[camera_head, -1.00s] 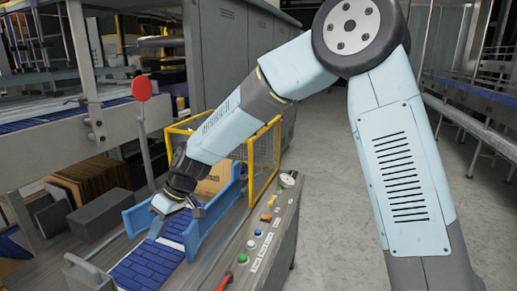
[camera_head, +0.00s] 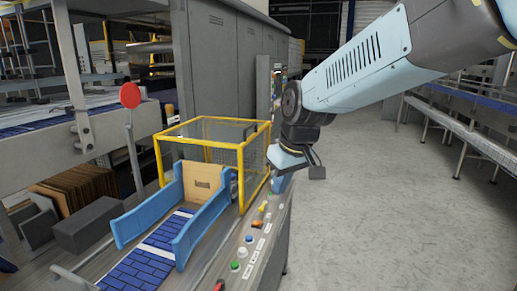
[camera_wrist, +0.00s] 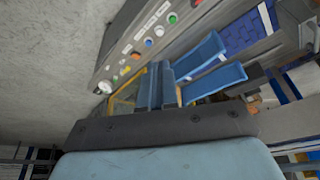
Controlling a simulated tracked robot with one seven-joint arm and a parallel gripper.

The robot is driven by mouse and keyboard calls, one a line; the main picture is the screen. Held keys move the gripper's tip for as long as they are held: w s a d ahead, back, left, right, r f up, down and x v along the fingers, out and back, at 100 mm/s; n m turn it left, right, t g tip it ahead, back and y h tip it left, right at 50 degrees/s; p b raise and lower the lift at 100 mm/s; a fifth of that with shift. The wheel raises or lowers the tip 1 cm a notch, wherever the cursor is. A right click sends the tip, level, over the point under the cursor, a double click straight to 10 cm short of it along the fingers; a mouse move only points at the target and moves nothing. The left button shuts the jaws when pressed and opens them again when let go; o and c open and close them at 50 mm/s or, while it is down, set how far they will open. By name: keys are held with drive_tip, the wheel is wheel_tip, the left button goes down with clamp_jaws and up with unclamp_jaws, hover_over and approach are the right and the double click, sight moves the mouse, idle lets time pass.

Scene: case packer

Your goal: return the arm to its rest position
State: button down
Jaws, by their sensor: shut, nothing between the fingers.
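My arm (camera_head: 365,62) reaches in from the upper right in the head view, its forearm sloping down to the left. My gripper (camera_head: 300,165) hangs at its end, to the right of the yellow cage and above the right edge of the control panel. It is shut and empty. In the wrist view the closed fingers (camera_wrist: 161,84) show at the middle, with the panel and the blue guides beyond them.
A yellow-framed cage (camera_head: 205,142) stands left of my gripper. A cardboard box (camera_head: 203,183) sits between blue side guides (camera_head: 147,215) on a blue belt (camera_head: 148,262). Panel buttons (camera_head: 243,252) line the near edge. Grey floor (camera_head: 385,215) is clear to the right.

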drive_tip(key=s+d+r+m+t+h, duration=0.1)
drive_tip(key=s+d+m, duration=0.2)
drive_tip(key=s+d, duration=0.3)
drive_tip(key=s+d+r+m+t+h, duration=0.1)
drive_tip(key=s+d, duration=0.5)
drive_tip(key=d, duration=0.6)
drive_tip(key=r+m, duration=0.1)
drive_tip(key=m, duration=0.1)
drive_tip(key=shift+s+d+r+m, duration=0.15)
drive_tip(key=shift+s+d+m, duration=0.05)
drive_tip(key=shift+s+m, duration=0.2)
drive_tip(key=shift+s, duration=0.15)
